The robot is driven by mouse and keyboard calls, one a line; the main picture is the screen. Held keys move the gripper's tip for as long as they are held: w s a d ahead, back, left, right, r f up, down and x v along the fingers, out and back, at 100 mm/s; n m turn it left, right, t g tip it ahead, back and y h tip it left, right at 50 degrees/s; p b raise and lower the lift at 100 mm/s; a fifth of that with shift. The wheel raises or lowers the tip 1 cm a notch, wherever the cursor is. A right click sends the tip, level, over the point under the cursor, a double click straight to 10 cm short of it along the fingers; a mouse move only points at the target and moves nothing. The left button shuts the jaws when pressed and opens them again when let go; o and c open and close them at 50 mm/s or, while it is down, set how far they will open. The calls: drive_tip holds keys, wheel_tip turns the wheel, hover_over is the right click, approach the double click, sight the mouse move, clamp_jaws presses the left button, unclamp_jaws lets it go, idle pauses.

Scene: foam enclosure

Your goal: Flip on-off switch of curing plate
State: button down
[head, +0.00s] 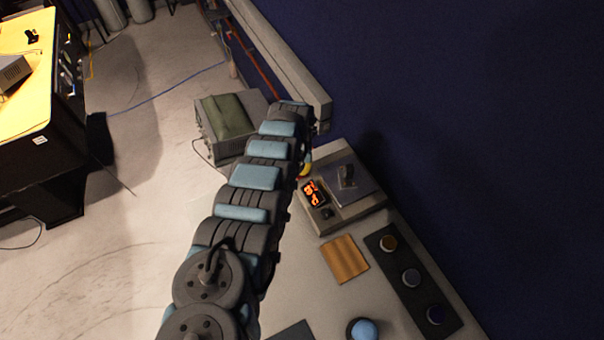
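The curing plate (347,214) is a grey box on the bench, right of my arm, with a lit orange display (315,193) on its front panel. A small dark part (327,212) sits beside the display; I cannot tell whether it is the on-off switch or which way it is set. A dark object (347,174) stands on the plate's darker top. My arm reaches past the plate's left side and hides what lies behind it. My gripper's fingers do not show.
A wooden square (344,259) and a dark strip with several round knobs (411,278) lie in front of the plate. A blue ball-like thing (364,329) is nearer. A grey box with a green top (226,116) stands behind my arm. A blue wall (480,130) bounds the right.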

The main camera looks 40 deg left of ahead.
sight(298, 175)
drive_tip(key=shift+f+b, duration=0.8)
drive_tip(key=shift+f, duration=0.3)
idle(0.7)
drive_tip(key=shift+r, duration=0.1)
wheel_tip(298, 175, up, 7)
drive_tip(key=p, duration=0.7)
idle(0.4)
idle(0.4)
